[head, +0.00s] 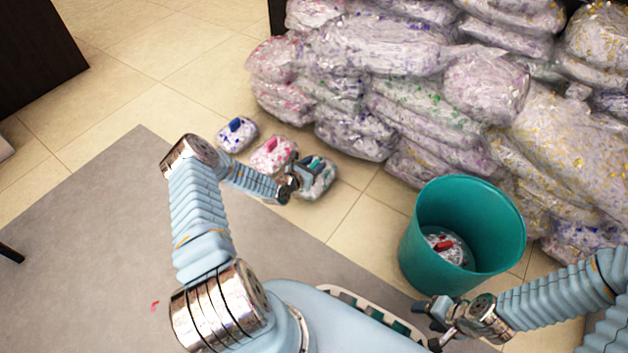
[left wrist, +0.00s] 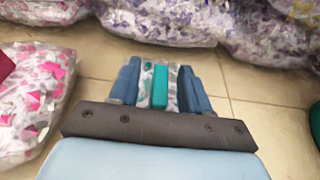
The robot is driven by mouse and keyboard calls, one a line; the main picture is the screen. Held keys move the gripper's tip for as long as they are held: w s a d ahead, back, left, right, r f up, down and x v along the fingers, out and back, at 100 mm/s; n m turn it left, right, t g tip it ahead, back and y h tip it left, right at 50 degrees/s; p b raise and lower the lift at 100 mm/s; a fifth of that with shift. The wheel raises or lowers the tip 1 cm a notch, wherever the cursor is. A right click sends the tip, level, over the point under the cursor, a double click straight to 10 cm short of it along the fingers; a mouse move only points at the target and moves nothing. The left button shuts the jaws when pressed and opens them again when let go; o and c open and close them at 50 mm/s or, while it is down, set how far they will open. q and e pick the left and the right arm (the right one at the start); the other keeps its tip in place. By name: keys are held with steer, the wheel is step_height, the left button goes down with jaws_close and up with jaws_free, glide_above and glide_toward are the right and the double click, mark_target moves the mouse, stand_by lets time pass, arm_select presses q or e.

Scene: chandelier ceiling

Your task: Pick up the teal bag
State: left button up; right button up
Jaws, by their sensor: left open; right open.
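The teal bag (head: 322,184), a small clear bag with teal and white pieces, lies on the tiled floor at the right end of a row of small bags. My left gripper (head: 311,166) is over it, open, and hides part of it. In the left wrist view the bag (left wrist: 160,88) shows between the two blue fingers; I cannot tell whether they touch it. My right gripper (head: 428,318) is open and empty, low in the head view near the green bin.
A pink bag (head: 272,154) lies close beside the teal one, and a blue bag (head: 237,135) farther left. A green bin (head: 412,250) with a red-and-white bag (head: 444,248) inside stands at right. A big pile of clear bags (head: 390,60) rises behind. The grey mat (head: 90,230) is mostly clear.

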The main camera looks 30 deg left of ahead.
arm_select(q)
steer(key=shift+x, duration=1)
steer(key=shift+c, duration=0.5)
jaws_close()
